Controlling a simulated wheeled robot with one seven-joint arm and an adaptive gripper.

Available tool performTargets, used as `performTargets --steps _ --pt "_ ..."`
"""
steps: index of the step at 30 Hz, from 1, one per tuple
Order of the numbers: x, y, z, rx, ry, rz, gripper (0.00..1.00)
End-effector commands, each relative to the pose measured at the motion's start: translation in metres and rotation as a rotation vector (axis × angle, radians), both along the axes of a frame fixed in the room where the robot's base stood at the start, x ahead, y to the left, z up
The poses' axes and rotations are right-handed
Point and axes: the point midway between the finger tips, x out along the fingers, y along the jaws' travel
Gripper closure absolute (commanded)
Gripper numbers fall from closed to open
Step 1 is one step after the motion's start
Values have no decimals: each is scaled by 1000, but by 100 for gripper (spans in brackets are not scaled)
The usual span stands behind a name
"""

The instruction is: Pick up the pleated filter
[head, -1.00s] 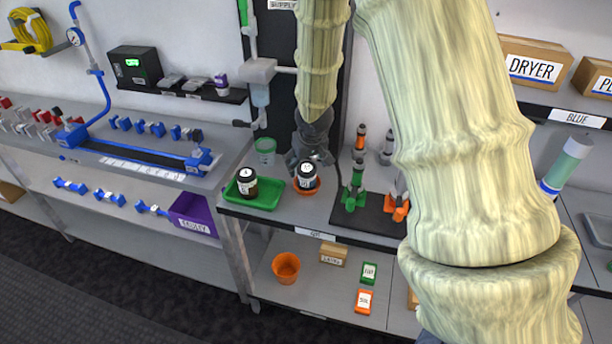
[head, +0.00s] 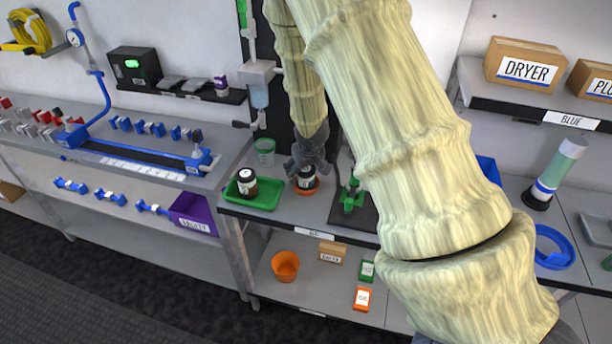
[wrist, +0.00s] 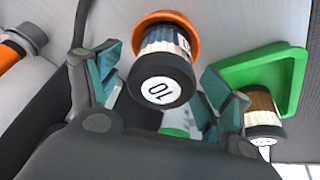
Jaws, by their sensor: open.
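A black-capped cartridge (head: 306,179) with a pale ribbed band, which looks like the pleated filter, stands in a small orange dish (head: 297,189) on the bench. In the wrist view, this filter (wrist: 160,80) shows a cap marked "10" and stands in the orange dish (wrist: 192,28). My gripper (head: 311,158) is at the filter's top. In the wrist view, my open gripper (wrist: 158,82) has a teal-padded finger on each side of the cap. I cannot tell whether either finger touches it.
A similar black-capped cartridge (head: 247,182) with a brown body stands in a green tray (head: 268,197) just left. A clear cup (head: 264,147) stands behind. A green fitting (head: 351,194) is on a dark mat to the right. My arm hides part of the bench.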

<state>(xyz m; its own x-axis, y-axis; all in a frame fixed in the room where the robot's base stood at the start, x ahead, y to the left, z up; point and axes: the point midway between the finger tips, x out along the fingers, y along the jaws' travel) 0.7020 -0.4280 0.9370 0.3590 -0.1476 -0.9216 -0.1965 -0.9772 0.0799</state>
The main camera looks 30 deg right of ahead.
Motion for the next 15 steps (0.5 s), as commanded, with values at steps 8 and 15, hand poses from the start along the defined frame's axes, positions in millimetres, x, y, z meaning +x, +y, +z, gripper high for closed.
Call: performTargets --steps 8,15 --pt "1 0 -3 1 -1 0 21" --pt "1 0 -3 1 -1 0 52"
